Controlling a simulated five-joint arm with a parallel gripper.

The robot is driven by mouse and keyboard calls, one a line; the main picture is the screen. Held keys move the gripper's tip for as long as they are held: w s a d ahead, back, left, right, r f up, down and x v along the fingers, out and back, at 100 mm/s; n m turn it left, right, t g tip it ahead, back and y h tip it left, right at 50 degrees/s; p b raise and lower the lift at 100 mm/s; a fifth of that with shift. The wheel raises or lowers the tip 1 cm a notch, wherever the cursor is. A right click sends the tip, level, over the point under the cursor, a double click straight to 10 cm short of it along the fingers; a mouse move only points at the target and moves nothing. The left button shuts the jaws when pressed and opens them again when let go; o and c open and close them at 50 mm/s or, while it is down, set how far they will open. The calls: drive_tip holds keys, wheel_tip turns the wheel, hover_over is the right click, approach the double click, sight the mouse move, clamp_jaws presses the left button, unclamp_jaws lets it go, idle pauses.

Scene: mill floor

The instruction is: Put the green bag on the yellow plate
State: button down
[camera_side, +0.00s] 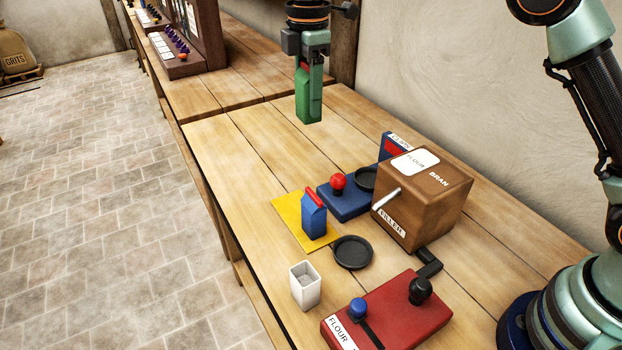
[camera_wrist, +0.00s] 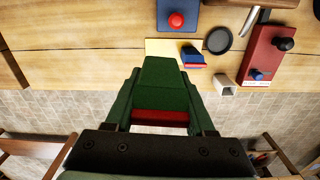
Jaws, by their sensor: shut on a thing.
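My gripper (camera_side: 312,68) is shut on the green bag (camera_side: 309,104), which has a red top band, and holds it upright in the air above the bench. In the wrist view the green bag (camera_wrist: 160,88) hangs between the fingers and hides part of the bench. The yellow plate (camera_side: 289,212) lies flat on the bench near its left edge. It also shows in the wrist view (camera_wrist: 153,46), partly behind the green bag. A blue bag (camera_side: 314,220) with a red top stands on the right part of the plate.
A wooden box mill (camera_side: 423,200) and a blue base with a red knob (camera_side: 343,200) stand beside the plate. A black dish (camera_side: 352,252), a white cup (camera_side: 305,287) and a red lever base (camera_side: 388,314) are nearer. The far bench boards below my gripper are clear.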

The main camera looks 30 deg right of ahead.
drive_tip(key=shift+n, duration=0.5)
drive_tip(key=shift+w+a+f, duration=0.1)
drive_tip(key=shift+a+f, duration=0.55)
drive_tip(key=shift+f, duration=2.8)
drive_tip(key=shift+s+a+f, duration=0.1)
drive_tip(key=shift+a+f, duration=0.5)
drive_tip(key=shift+f, duration=2.9)
drive_tip(key=shift+w+a+f, duration=0.1)
drive_tip(key=shift+a+f, duration=0.55)
drive_tip(key=shift+f, duration=2.8)
drive_tip(key=shift+f, duration=0.15)
drive_tip(key=shift+c, duration=1.3)
unclamp_jaws()
